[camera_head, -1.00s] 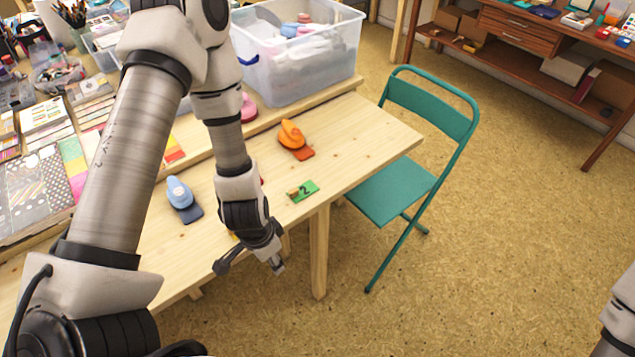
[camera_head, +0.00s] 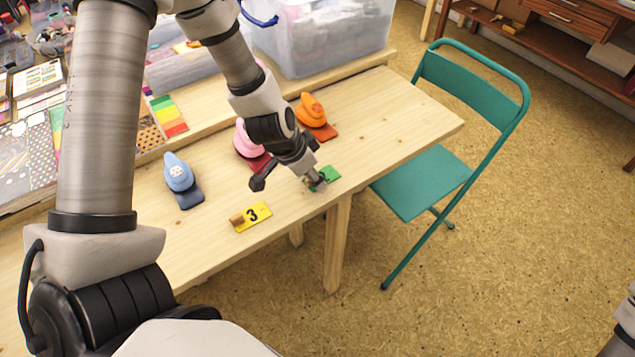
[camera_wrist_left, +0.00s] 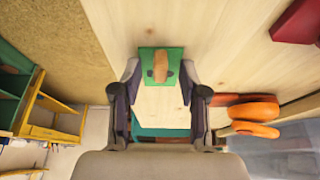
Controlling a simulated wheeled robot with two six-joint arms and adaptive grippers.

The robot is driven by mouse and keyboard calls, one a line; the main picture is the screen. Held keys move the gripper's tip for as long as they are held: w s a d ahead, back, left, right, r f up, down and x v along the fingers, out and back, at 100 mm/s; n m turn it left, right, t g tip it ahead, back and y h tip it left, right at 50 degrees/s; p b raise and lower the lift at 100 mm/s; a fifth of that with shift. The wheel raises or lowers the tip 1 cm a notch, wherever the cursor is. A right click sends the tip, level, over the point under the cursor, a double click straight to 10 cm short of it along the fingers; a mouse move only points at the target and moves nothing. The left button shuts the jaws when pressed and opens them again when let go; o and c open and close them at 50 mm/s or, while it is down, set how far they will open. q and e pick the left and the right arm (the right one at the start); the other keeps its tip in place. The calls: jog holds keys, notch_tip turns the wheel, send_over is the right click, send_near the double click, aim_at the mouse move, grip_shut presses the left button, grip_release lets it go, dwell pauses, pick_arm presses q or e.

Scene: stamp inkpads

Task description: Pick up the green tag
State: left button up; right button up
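The green tag (camera_head: 331,174) lies near the front edge of the wooden table, partly hidden by my left gripper (camera_head: 290,180). In the left wrist view the green tag (camera_wrist_left: 148,55) has a small wooden knob (camera_wrist_left: 160,66) on it. My left gripper (camera_wrist_left: 160,72) is open there, its two fingers on either side of the tag with gaps to the knob. I cannot tell its exact height above the table.
A yellow tag (camera_head: 255,215) marked 3 lies to the left. Blue (camera_head: 178,172), pink (camera_head: 244,138) and orange (camera_head: 311,107) stamps stand behind on coloured pads. A teal chair (camera_head: 425,180) stands right of the table (camera_head: 400,125). A clear bin (camera_head: 340,45) is at the back.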

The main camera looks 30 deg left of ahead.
pick_arm(q)
grip_shut()
